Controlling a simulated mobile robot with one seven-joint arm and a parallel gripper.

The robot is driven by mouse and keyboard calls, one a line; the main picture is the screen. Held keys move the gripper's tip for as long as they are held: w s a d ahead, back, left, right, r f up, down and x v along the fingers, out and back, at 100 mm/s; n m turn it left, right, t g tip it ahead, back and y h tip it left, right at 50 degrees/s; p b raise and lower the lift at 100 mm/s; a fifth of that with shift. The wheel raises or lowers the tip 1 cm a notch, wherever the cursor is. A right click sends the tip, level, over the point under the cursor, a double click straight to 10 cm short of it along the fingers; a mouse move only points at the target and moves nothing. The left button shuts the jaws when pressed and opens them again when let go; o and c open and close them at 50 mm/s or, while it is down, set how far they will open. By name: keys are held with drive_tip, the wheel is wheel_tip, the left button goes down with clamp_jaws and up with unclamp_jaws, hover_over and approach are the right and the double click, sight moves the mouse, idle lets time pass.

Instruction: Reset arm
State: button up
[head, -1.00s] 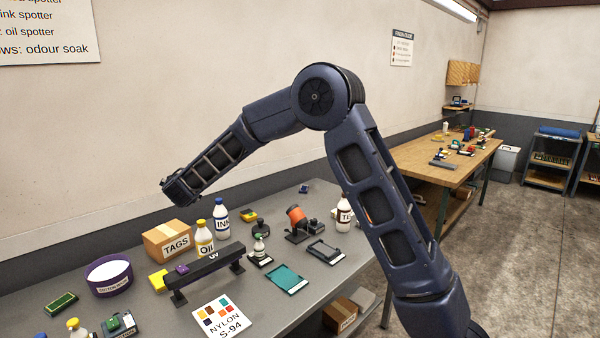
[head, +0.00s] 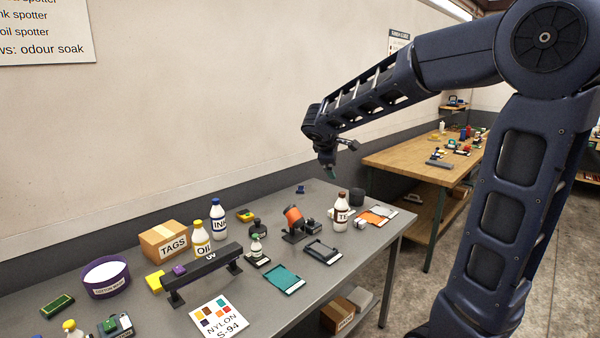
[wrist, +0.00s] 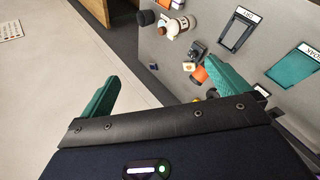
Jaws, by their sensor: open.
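My gripper (head: 327,160) hangs from my raised arm above the far right part of the grey table (head: 345,277) in the head view. In the wrist view its two green fingers stand wide apart, with nothing between them, so my gripper (wrist: 160,85) is open and empty. Below it in the head view are a white bottle with a brown cap (head: 341,213) and an orange-ended device (head: 293,217). My gripper is apart from all of them.
The grey table also holds a TAGS box (head: 166,243), a UV bar (head: 205,271), a purple tub (head: 106,280) and several bottles. A wooden table (head: 405,163) stands behind on the right. A wall runs along the back; bare floor lies at right.

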drive_tip(key=s+d+f+m+g, duration=0.25)
drive_tip(key=s+d+m, duration=0.55)
drive_tip(key=s+d, duration=0.5)
drive_tip(key=s+d+f+m+g+y, duration=0.1)
drive_tip(key=s+d+f+m+y, duration=0.1)
drive_tip(key=s+m, duration=0.35)
drive_tip(key=s+d+f+m+g+y, duration=0.1)
drive_tip(key=s+d+f+m+y, duration=0.1)
drive_tip(key=s, duration=0.7)
drive_tip(key=w+a+f+m, duration=0.2)
drive_tip(key=w+a+f, duration=0.25)
drive_tip(key=w, duration=0.25)
drive_tip(key=w+a+f+m, duration=0.2)
drive_tip(key=w+a+f, duration=0.2)
drive_tip(key=w+a, duration=0.25)
drive_tip(key=w+a+f+m+t+y, duration=0.1)
drive_tip(key=w+a+f+m+y, duration=0.45)
drive_tip(key=a+f, duration=0.7)
drive_tip(key=w+a+m+t+y, duration=0.1)
drive_tip(key=w+a+m+y, duration=0.15)
drive_tip(key=a+m, duration=0.75)
drive_tip(key=w+a+r+m+t+y, duration=0.1)
drive_tip(key=w+a+r+m+t, duration=0.25)
drive_tip(key=a+m, duration=0.3)
drive_tip(key=x, duration=0.8)
drive_tip(key=shift+a+g, duration=0.3)
drive_tip(key=shift+a, duration=0.35)
